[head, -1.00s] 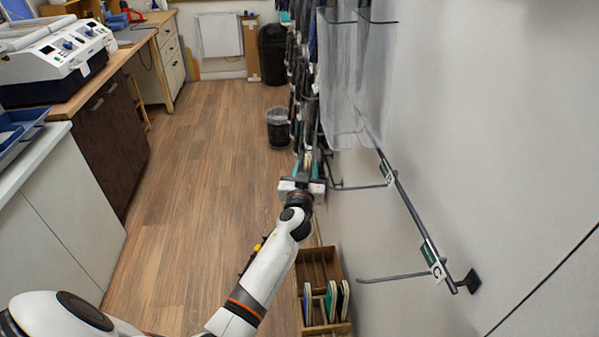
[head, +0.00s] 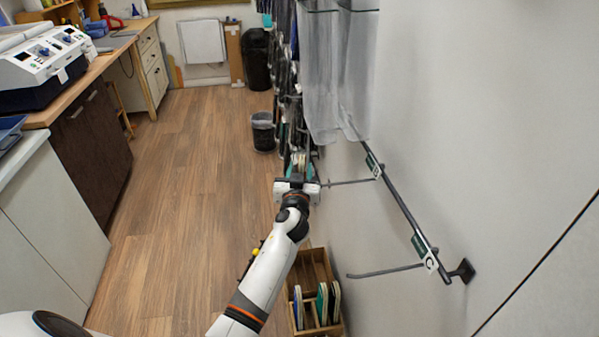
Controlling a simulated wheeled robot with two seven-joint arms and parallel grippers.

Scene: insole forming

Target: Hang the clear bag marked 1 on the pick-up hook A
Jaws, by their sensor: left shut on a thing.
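My left gripper (head: 297,183) is seen from behind near the wall, shut on a small upright bundle (head: 299,161) with teal and pale parts. It looks like insoles in the clear bag. The gripper hides its lower part, and no number is readable. A rail (head: 402,208) on the right wall carries thin hooks. No tag marked A is readable. My right gripper is out of view.
Large clear sleeves (head: 338,75) hang from the wall farther back. A wooden crate (head: 340,328) with several upright insoles stands below the rail. A lined bin (head: 263,132) and a black bin (head: 257,60) stand farther off. Wooden floor (head: 185,190) to the left is clear.

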